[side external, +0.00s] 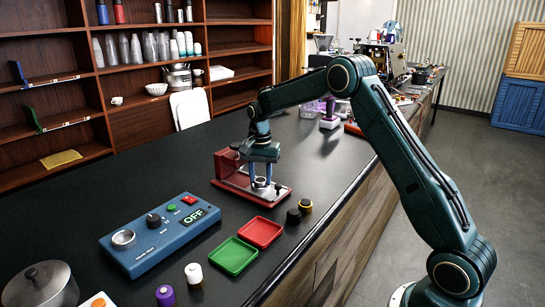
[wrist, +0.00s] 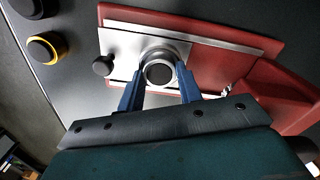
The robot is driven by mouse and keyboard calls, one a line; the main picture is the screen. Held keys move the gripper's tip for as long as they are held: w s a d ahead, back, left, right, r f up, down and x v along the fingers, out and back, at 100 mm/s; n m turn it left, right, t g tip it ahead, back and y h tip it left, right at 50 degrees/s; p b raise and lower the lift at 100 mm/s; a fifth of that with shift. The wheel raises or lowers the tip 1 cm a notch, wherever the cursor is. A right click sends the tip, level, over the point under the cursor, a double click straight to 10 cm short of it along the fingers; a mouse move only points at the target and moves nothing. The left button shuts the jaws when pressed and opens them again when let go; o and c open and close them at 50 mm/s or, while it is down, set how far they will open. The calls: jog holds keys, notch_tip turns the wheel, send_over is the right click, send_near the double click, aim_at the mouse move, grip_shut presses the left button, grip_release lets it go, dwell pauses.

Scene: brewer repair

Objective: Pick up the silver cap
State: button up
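The silver cap (wrist: 158,72) is round with a dark centre and sits on the metal plate of the red brewer part. It shows small between the fingers in the side external view (side external: 260,183). My gripper (wrist: 159,70) points down over it, with one blue finger on each side of the cap. In the side external view my gripper (side external: 261,182) reaches down to the metal plate. The fingers are apart and very close to the cap's sides; whether they press on it cannot be told.
A small black knob (wrist: 103,66) stands on the plate beside the cap. Black (side external: 293,216) and yellow-ringed (side external: 305,206) caps stand nearby. Red (side external: 260,232) and green (side external: 233,256) trays and a blue control box (side external: 160,235) reading OFF lie toward the front. Open counter lies behind.

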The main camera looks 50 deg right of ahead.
aim_at(261, 179)
jog(key=shift+c, duration=1.1)
jog(key=shift+r, duration=0.15)
notch_tip(261, 179, up, 20)
dwell(0.5)
